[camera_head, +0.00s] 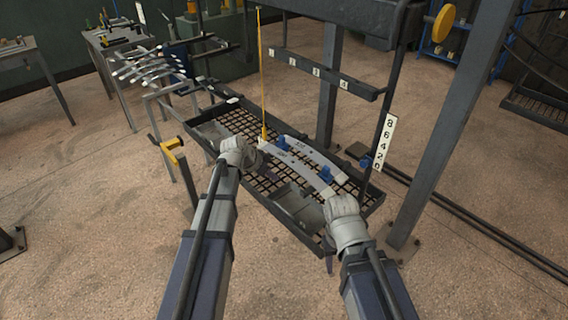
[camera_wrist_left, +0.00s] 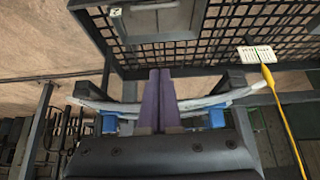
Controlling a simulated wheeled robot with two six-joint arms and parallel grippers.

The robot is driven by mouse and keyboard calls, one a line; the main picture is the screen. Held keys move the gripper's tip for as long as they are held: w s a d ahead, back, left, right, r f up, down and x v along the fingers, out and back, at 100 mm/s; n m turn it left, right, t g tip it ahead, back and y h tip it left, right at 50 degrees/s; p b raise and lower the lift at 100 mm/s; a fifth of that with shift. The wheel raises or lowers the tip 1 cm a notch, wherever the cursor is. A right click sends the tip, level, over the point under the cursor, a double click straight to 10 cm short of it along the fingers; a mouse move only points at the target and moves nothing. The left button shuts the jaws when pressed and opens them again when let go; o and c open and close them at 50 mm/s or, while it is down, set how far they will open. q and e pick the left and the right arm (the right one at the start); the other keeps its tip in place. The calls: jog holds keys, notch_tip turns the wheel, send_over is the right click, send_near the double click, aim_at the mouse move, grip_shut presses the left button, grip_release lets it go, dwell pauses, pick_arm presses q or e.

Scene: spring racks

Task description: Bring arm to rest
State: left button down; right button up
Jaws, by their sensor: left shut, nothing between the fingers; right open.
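My left gripper (camera_head: 264,172) is over the mesh tray (camera_head: 232,112), beside the grey curved strips (camera_head: 303,161). In the left wrist view its two purple fingers (camera_wrist_left: 161,98) lie together, shut and empty. The strips (camera_wrist_left: 215,104) run across behind the fingers, with blue blocks (camera_wrist_left: 217,118) on them. In the head view blue blocks (camera_head: 325,174) also sit by the strips. My right gripper (camera_head: 338,196) is at the strips' near right end; it is open, its fingers largely hidden by the wrist. I cannot tell if it touches the strips.
A dark post (camera_head: 440,130) stands close to the right of my right arm. A numbered scale (camera_head: 385,142) and a yellow rod (camera_head: 260,70) rise by the tray. A rack of pale-tipped prongs (camera_head: 150,65) stands at upper left. Floor at lower left is mostly clear.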

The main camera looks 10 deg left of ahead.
pick_arm(q)
jog(key=s+d+f+n+g+y, duration=0.1)
jog(key=s+d+g+y, duration=0.1)
jog(key=s, duration=0.6)
jog(key=s+d+f+n+g+y, duration=0.1)
jog(key=s+d+g, duration=0.1)
jog(key=s+d, duration=0.3)
jog(key=s+d+f+n+g+y, duration=0.1)
jog(key=s+d, duration=0.3)
jog(key=s, duration=0.9)
jog(key=shift+s+d+f+n+g+y, duration=0.25)
jog(key=shift+f+n+g+y, duration=0.15)
jog(key=shift+y, duration=0.4)
